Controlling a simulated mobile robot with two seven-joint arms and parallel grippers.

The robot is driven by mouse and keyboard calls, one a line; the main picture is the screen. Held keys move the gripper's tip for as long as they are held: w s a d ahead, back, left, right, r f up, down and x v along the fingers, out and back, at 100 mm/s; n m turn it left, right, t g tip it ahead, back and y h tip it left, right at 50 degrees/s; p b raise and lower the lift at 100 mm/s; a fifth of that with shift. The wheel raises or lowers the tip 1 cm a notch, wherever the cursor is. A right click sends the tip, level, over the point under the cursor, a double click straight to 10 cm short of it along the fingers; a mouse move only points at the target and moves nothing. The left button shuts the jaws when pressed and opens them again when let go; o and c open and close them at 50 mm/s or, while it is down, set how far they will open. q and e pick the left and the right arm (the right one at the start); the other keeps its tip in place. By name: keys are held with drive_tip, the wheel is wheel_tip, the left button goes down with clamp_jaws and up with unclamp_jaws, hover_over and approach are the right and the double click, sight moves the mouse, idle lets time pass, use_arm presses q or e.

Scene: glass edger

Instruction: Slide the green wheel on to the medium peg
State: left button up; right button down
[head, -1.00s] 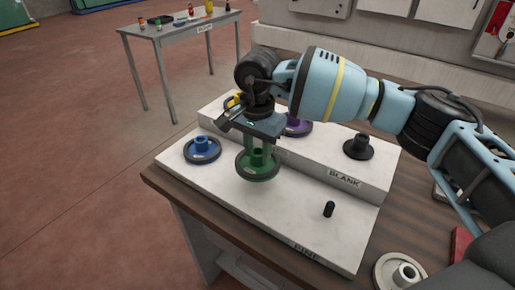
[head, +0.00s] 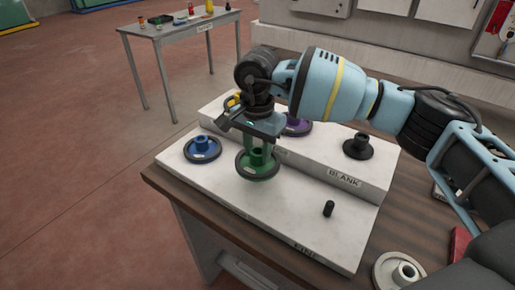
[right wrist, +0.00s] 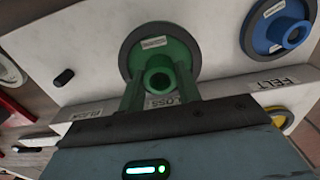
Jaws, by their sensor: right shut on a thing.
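The green wheel (head: 257,171), a dark-rimmed disc with a green hub, is at the lower front step of the white stand (head: 290,225). My right gripper (head: 259,150) points down and is shut on its hub; the hub also shows between the fingers in the right wrist view (right wrist: 160,78). The wheel lies about flat, low over the step; I cannot tell whether it touches. Whatever is under it is hidden. A bare black peg (head: 328,208) stands to its right, also seen in the right wrist view (right wrist: 64,77). My left gripper is not in view.
A blue wheel (head: 202,149) sits left on the same step. A purple wheel (head: 298,128) and a black piece (head: 359,146) are on the raised back step, behind a "BLANK" label. A pale wheel (head: 398,272) lies on the wooden bench at the front right.

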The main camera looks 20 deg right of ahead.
sight(258, 165)
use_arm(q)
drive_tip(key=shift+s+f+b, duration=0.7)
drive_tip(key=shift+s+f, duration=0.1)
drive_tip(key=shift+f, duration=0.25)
use_arm(e)
drive_tip(key=shift+f, duration=2.45)
drive_tip(key=c, duration=0.9)
unclamp_jaws()
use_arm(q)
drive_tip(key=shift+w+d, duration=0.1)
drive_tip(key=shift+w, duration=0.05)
use_arm(e)
wheel_tip(258, 165, up, 8)
drive_tip(key=shift+f, duration=0.1)
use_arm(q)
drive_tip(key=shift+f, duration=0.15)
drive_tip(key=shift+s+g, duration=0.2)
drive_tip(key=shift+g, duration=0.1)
use_arm(e)
drive_tip(key=shift+s, duration=0.1)
